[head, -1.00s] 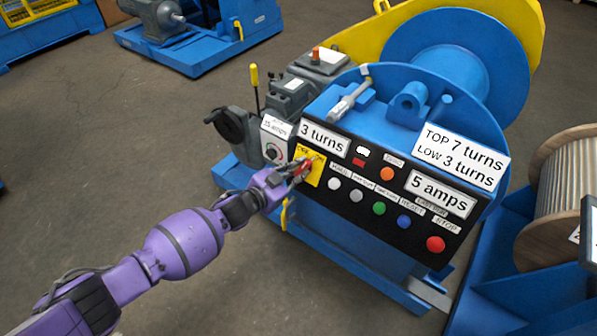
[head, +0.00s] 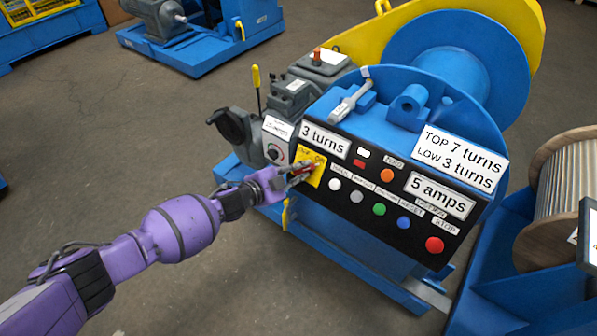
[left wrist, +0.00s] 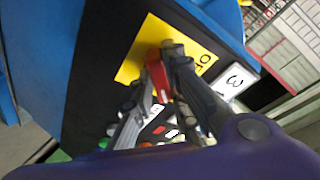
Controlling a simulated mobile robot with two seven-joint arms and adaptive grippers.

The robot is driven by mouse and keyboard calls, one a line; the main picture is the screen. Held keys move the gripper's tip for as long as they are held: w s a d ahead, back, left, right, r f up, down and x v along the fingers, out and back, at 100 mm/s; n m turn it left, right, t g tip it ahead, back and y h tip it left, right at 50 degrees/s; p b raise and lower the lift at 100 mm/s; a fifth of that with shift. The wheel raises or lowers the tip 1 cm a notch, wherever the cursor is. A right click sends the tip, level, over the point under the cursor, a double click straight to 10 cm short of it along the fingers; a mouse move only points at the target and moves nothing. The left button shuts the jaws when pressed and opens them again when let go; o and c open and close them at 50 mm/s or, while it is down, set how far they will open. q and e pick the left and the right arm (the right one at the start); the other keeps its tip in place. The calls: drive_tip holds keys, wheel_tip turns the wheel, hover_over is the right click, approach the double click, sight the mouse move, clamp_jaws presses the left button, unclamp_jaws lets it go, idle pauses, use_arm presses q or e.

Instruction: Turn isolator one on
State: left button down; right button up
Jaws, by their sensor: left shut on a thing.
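The isolator is a yellow plate (head: 314,162) with a red rotary handle (left wrist: 157,74), at the left end of the black control panel (head: 345,210). Lettering shows on the plate, partly hidden by my gripper. My left gripper (head: 299,175) is at the plate and shut on the red handle. In the left wrist view its fingers (left wrist: 166,75) are on both sides of the handle, and part of the word "OFF" shows on the plate. The handle's exact angle is hard to read. My right gripper is not in view.
Labels, coloured push buttons and a red stop button (head: 434,244) fill the panel right of the plate. A blue winch drum (head: 455,70) is behind. Open floor lies at the left.

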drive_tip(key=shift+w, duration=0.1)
use_arm(q)
drive_tip(key=c, duration=1.7)
unclamp_jaws()
drive_tip(key=v, duration=1.2)
drive_tip(key=shift+r, duration=0.1)
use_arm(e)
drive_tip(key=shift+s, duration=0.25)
